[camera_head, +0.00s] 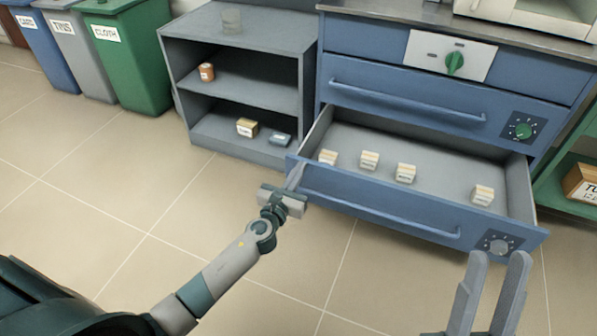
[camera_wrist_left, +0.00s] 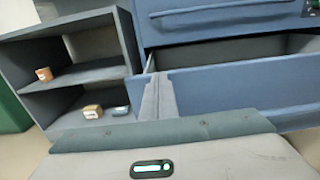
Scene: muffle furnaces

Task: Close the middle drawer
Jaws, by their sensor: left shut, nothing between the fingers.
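A blue drawer (camera_head: 365,204) with a long bar handle and a grey dial stands pulled out of the blue cabinet. Its grey interior holds several small labelled blocks (camera_head: 369,160). My left gripper (camera_head: 296,176) is shut and empty, its fingertips at the left end of the drawer front; I cannot tell whether they touch it. In the left wrist view the shut fingers (camera_wrist_left: 158,85) overlap the left end of the open drawer's front (camera_wrist_left: 225,88). My right gripper (camera_head: 499,257) is open and empty, in front of the drawer's right end, its fingers apart.
Above the open drawer is a shut blue drawer (camera_head: 400,98) with a green dial. A grey shelf unit (camera_head: 237,85) stands close on the left, holding small boxes. Bins (camera_head: 137,60) stand at the far left. A green shelf (camera_head: 570,185) is at the right. The tiled floor in front is clear.

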